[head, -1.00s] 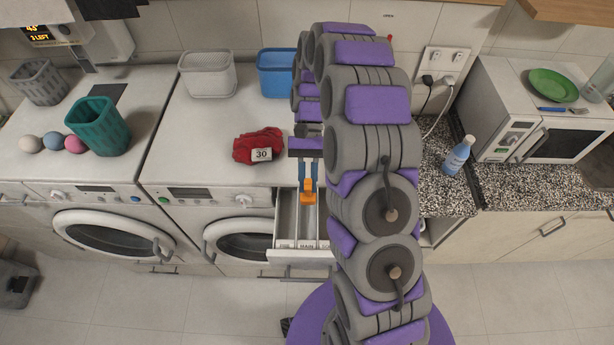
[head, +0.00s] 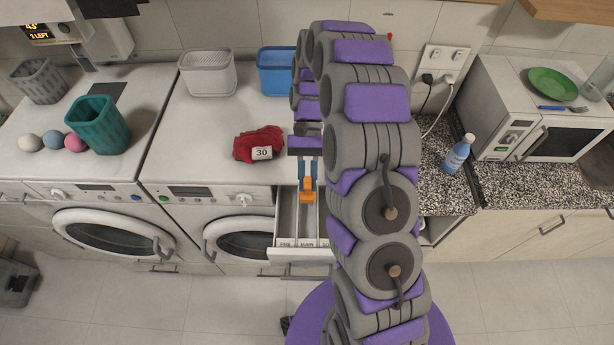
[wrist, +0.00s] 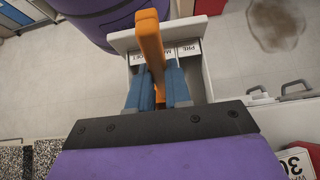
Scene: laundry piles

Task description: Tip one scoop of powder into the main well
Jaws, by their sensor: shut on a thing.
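My gripper (head: 307,180) has blue fingers and is shut on an orange scoop (head: 307,196), above the open detergent drawer (head: 290,256) of the right washing machine. In the wrist view the fingers (wrist: 160,92) grip the orange scoop (wrist: 150,45), which stretches away over the drawer (wrist: 124,41). The drawer front carries labels; the middle one reads MAIN (head: 306,245), and PRE shows in the wrist view (wrist: 187,49). The scoop's bowl and any powder in it cannot be made out. My arm hides the drawer's right part.
A red cloth bundle (head: 258,146) tagged 30 lies on the right machine, before a white basket (head: 208,75) and a blue one (head: 276,75). A teal basket (head: 98,126) and several balls sit on the left machine. A blue bottle (head: 457,155) stands on the counter.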

